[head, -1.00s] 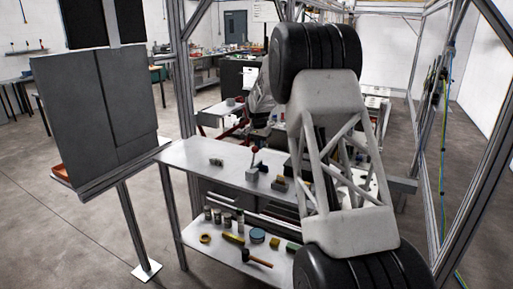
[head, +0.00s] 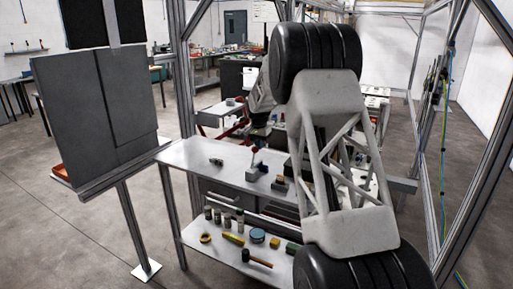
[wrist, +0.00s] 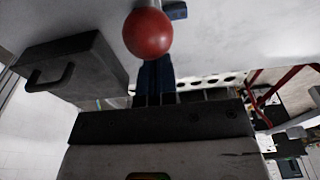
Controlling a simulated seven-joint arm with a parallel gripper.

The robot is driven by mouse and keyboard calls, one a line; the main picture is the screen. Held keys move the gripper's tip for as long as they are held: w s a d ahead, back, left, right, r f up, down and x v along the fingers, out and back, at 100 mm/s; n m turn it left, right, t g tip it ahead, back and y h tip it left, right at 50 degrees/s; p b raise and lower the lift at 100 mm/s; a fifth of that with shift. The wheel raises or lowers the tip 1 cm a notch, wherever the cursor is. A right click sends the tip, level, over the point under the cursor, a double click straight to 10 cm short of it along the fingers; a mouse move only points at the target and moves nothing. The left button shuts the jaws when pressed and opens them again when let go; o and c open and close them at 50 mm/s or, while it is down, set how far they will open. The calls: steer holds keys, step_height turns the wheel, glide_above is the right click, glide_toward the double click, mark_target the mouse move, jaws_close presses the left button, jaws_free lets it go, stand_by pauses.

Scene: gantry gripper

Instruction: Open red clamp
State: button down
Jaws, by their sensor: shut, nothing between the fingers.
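The red clamp's round red knob (wrist: 147,33) shows large at the top of the wrist view. In the head view the clamp stands on the metal table, with its small grey base (head: 252,174) below the red-tipped lever. My gripper (wrist: 155,66) is in the wrist view with its dark blue fingers together and empty. The fingertips are just below the knob in the picture. The knob overlaps them, so I cannot tell whether they touch. In the head view my gripper is too small and partly hidden to make out.
The metal table (head: 185,152) also carries a small metal part (head: 216,162) and small blocks (head: 280,184) right of the clamp. A lower shelf holds cans, tape and a hammer (head: 257,258).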

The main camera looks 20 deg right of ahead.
mark_target(254, 148)
steer(key=shift+s+a, duration=0.1)
stand_by(0.6)
steer(key=shift+s+a+f, duration=0.2)
steer(key=shift+s+a, duration=0.9)
steer(key=shift+a, duration=0.05)
steer(key=shift+s+a+f, duration=0.15)
steer(key=shift+s+a, duration=0.95)
steer(key=shift+w+d+r, duration=0.2)
steer(key=shift+r, duration=0.35)
steer(key=shift+w+d+r, duration=0.15)
steer(key=shift+d+r, duration=0.05)
steer(key=shift+r, duration=0.3)
steer(key=shift+r, duration=0.1)
step_height(254, 148, up, 7)
steer(key=shift+s+a, duration=0.25)
